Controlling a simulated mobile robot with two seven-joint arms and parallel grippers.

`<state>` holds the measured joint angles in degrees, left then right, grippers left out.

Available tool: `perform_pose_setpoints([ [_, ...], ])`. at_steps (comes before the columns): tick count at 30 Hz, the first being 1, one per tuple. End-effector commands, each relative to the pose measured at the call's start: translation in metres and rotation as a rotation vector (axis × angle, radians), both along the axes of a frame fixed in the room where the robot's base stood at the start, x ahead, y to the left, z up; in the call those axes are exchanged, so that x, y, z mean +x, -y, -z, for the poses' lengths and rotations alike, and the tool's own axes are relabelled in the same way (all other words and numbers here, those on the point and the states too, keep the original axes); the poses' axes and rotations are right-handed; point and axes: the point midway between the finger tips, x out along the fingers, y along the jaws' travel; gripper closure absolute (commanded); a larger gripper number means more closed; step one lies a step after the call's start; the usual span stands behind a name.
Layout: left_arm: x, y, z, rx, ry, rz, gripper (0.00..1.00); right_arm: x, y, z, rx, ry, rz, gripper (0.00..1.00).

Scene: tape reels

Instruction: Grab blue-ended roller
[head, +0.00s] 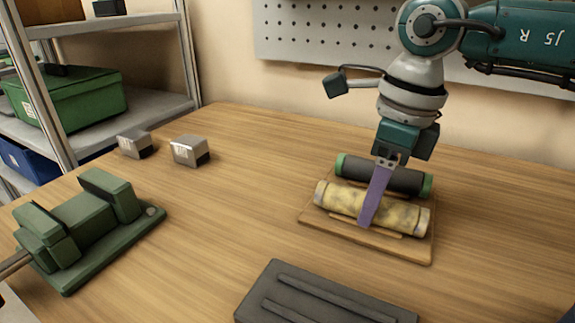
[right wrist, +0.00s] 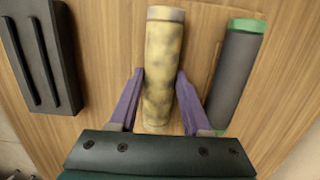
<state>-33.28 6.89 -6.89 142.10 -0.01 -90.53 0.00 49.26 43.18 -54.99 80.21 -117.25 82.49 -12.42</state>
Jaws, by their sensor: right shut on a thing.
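My right gripper (head: 368,218) comes down from above with its purple fingers shut across the middle of a mottled yellow roller (head: 405,214) with pale greyish ends. In the right wrist view the yellow roller (right wrist: 164,55) lies between the two fingers (right wrist: 160,76). A dark grey roller (head: 385,175) with green ends lies behind it on the same wooden board (head: 419,250); it also shows in the right wrist view (right wrist: 237,70). I cannot tell whether the yellow roller is clear of the board. No blue end shows on either roller. My left gripper is out of view.
A dark grooved tray (head: 262,286) lies empty at the front. A green fixture (head: 117,237) stands at the left, with two small metal blocks (head: 135,145) (head: 189,151) behind it. A shelf (head: 160,108) with bins is beyond. The table middle is clear.

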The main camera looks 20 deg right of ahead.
Motion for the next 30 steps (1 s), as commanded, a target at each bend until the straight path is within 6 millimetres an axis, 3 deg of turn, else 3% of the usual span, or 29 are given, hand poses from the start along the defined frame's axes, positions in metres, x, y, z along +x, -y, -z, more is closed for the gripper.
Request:
perform_pose_setpoints([
  [3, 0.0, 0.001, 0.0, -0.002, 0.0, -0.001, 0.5, 0.0, 0.0, 0.0, 0.0, 0.0, 0.0, 1.0],
  [20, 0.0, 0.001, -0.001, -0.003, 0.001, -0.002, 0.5, 0.001, 0.0, -0.009, 0.001, 0.002, 0.0, 1.0],
  [26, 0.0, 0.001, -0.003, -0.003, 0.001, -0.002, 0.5, 0.002, 0.0, -0.042, 0.001, 0.007, -0.001, 1.0],
  [30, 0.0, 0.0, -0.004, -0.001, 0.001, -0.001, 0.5, 0.002, 0.0, -0.083, 0.0, 0.009, 0.0, 1.0],
])
